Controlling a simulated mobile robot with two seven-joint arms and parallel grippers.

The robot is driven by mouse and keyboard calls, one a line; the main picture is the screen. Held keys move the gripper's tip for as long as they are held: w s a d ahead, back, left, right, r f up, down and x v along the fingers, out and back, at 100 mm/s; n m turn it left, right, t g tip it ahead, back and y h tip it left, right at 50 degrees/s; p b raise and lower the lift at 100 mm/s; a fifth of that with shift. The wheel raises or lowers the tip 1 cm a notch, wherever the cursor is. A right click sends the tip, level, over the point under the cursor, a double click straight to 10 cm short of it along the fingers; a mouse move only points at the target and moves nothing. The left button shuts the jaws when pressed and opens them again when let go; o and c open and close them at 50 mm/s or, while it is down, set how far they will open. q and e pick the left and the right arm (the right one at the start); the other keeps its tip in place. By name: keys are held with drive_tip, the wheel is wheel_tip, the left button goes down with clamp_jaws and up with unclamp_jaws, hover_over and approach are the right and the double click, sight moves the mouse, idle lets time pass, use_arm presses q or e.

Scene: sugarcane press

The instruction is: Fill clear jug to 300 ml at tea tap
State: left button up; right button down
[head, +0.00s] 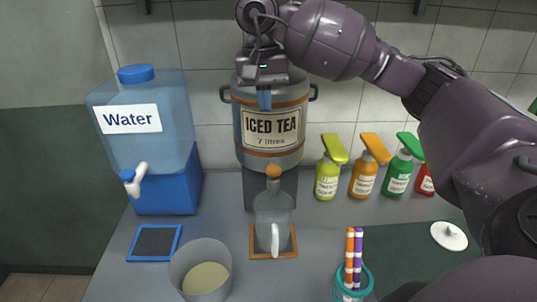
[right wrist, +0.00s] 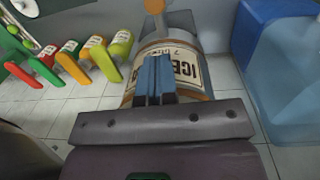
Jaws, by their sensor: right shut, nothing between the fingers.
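The steel iced tea dispenser (head: 272,158) stands at the back middle, with its label facing me. Its tap has an orange knob (head: 273,171), which also shows at the top of the right wrist view (right wrist: 154,6). The clear jug (head: 267,203) stands upright under the tap on a wood-rimmed mat (head: 256,253), its handle toward me. I see no tea in the jug and cannot read any marks. My right gripper (head: 264,100) is shut and empty in front of the dispenser's upper part, above the label and the knob. My left gripper is out of view.
A blue water dispenser (head: 168,188) stands left, a blue-rimmed mat (head: 175,231) before it. A bowl (head: 178,264) is at front left. Several pump bottles (head: 328,178) line the back right.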

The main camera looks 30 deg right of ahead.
sight(269, 167)
drive_tip(key=f, duration=0.8)
drive_tip(key=f+p, duration=0.1)
drive_tip(key=f, duration=0.3)
drive_tip(key=shift+s+d+f, duration=0.2)
drive_tip(key=shift+s+f, duration=0.2)
drive_tip(key=shift+f, duration=0.6)
